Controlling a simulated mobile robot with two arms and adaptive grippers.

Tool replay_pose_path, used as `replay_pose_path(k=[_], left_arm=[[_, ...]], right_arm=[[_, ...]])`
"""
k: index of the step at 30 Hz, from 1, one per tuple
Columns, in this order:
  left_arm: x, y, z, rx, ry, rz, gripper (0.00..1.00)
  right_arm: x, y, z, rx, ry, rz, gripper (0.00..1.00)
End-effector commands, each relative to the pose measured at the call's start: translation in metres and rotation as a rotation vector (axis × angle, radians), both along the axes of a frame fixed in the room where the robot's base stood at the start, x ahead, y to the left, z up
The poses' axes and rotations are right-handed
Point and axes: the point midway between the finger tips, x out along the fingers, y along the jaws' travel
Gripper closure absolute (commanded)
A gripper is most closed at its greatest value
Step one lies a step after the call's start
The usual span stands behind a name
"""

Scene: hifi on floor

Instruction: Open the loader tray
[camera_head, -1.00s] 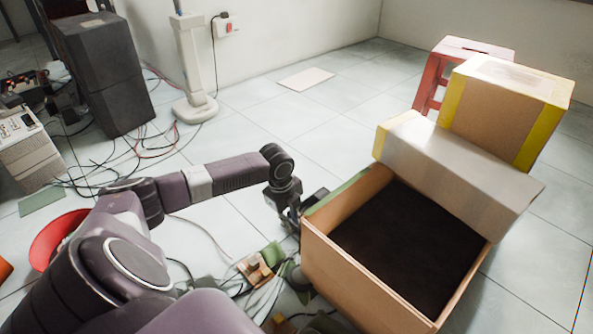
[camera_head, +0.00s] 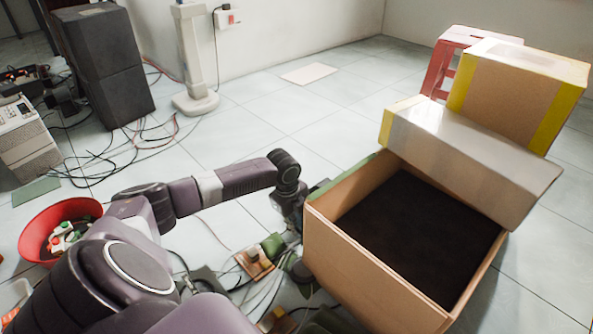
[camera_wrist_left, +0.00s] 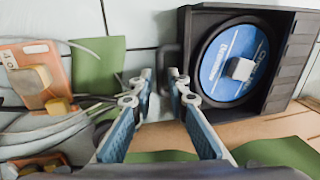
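In the left wrist view, a black square unit (camera_wrist_left: 278,72) holds a round blue disc (camera_wrist_left: 222,68) with a pale square knob or hub at its middle. I take this unit to be the loader tray part. A dark loop like a handle (camera_wrist_left: 164,58) stands at its left edge. My left gripper (camera_wrist_left: 160,80) has its blue-padded fingers apart, with the tips close to that loop; contact cannot be told. In the head view, my left gripper (camera_head: 297,218) is beside the cardboard box, partly hidden by its wrist, and the black unit is not clearly visible. My right gripper is not in view.
An open cardboard box (camera_head: 325,255) with a dark inside stands close right of my left gripper. A circuit board (camera_head: 255,263) and loose cables lie left of it. A red bowl (camera_head: 32,236), black speaker (camera_head: 100,65) and boxes (camera_head: 518,88) stand around.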

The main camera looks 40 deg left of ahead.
Motion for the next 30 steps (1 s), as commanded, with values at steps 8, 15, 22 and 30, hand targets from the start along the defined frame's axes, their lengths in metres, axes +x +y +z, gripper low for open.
replay_pose_path(k=[8, 15, 22, 30], left_arm=[[-0.0001, -0.0001, 0.0003, 0.0, 0.0, 0.0, 1.0], [-0.0001, 0.0, 0.0002, 0.0, 0.0, 0.0, 1.0], [-0.0009, -0.0003, -0.0011, 0.0, 0.002, 0.0, 1.0], [-0.0014, -0.001, -0.0018, -0.002, 0.004, 0.0, 0.85]], right_arm=[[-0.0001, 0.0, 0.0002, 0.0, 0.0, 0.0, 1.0], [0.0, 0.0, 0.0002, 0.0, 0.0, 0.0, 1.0], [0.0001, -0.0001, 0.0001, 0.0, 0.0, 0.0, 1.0], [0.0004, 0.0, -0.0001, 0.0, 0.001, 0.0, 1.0]])
